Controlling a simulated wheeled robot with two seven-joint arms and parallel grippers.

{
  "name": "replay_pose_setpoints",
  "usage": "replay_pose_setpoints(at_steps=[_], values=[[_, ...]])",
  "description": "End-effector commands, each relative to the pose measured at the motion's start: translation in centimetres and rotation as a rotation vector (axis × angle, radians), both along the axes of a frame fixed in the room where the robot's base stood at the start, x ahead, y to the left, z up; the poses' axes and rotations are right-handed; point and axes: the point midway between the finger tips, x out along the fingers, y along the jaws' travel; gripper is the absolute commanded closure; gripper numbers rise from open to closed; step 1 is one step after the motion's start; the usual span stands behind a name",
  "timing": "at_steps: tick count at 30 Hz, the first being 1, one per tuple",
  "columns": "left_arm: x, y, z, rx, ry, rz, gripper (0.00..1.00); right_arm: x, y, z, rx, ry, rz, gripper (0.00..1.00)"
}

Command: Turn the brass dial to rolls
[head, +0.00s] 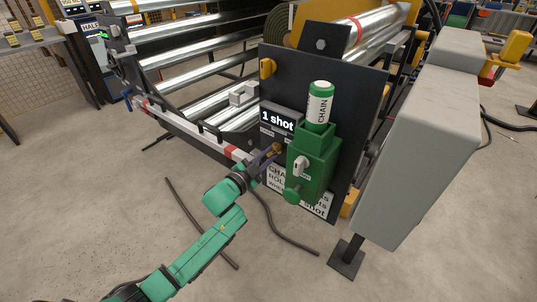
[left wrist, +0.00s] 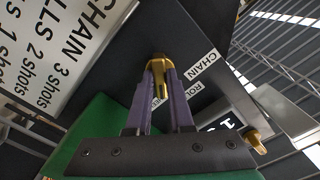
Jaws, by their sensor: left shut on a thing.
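The brass dial (head: 278,147) sits on the dark panel below the "1 shot" display (head: 277,120). My left gripper (head: 268,155) reaches it from the lower left. In the left wrist view the purple fingers of my left gripper (left wrist: 160,82) are shut on the brass dial (left wrist: 160,62), one on each side. A "CHAIN" label (left wrist: 201,67) lies to the right of the dial, with a partly hidden "ROLLS" label (left wrist: 205,103) below it. I cannot tell which label the dial points to. My right gripper is not in view.
A green box (head: 313,155) with a "CHAIN" bottle (head: 319,103) stands close right of the dial. An instruction sign (left wrist: 58,50) is partly hidden behind it. A grey housing (head: 425,135) stands farther right. Metal rollers (head: 190,60) lie behind; open floor is at the left.

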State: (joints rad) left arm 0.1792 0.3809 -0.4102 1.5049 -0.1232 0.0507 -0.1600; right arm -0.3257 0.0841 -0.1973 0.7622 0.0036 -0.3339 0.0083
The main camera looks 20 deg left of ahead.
Motion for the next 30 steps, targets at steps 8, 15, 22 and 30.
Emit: replay_pose_setpoints(at_steps=[8,15,22,30], values=[[0.0,0.0,0.3,-0.185,0.076,0.000,1.00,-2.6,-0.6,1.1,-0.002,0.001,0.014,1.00],[0.0,-0.1,0.2,-0.375,0.152,0.001,1.00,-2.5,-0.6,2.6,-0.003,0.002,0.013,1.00],[-0.1,-0.1,0.1,-0.527,0.212,0.000,1.00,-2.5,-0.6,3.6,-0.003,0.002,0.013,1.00],[-0.1,-0.1,-0.1,-0.628,0.253,0.001,1.00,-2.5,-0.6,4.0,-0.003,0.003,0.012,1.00]])
